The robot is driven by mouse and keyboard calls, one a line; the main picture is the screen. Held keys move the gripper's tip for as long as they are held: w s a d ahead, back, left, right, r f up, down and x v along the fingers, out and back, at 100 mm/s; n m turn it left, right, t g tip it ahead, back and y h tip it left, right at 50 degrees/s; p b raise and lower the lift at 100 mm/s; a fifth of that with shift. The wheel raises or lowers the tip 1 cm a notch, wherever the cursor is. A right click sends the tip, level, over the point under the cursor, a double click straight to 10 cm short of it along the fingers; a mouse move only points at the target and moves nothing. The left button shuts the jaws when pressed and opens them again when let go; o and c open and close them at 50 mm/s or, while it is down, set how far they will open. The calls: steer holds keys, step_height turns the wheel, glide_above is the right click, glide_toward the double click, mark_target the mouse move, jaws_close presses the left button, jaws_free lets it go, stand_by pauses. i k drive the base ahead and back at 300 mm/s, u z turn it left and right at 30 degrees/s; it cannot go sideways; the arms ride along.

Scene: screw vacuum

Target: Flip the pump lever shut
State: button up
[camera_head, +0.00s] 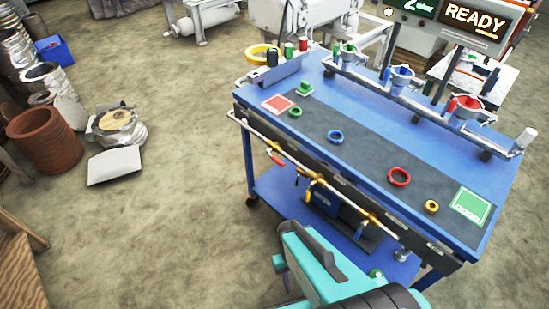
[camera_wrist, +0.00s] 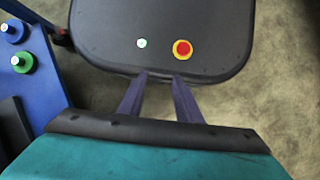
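A blue pump unit (camera_head: 340,212) sits under the table, partly hidden by the front rail and pipes. A small red-handled lever (camera_head: 276,158) sticks out from the left part of the front pipe. Yellow valve fittings (camera_head: 312,180) sit further right along the pipe. I cannot tell which of these is the pump lever, or its exact position. My gripper (camera_wrist: 161,75) shows in the wrist view with two dark fingers apart and nothing between them. It does not touch the pump or pipe there. The head view shows my teal arm in front of the table, with the fingertips not visible.
The blue table (camera_head: 320,80) carries colored rings, a red pad (camera_head: 279,103), a green pad (camera_head: 469,207) and a row of clamp stations. A READY screen (camera_head: 475,18) stands behind. A brown barrel (camera_head: 45,138) is at left.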

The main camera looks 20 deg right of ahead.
mark_target(273, 157)
steer(key=z, duration=0.05)
steer(key=k, duration=1.3)
steer(key=u, duration=0.25)
steer(key=i, duration=0.65)
steer(key=u, duration=0.75)
steer(key=i, duration=0.35)
steer(key=u, duration=0.15)
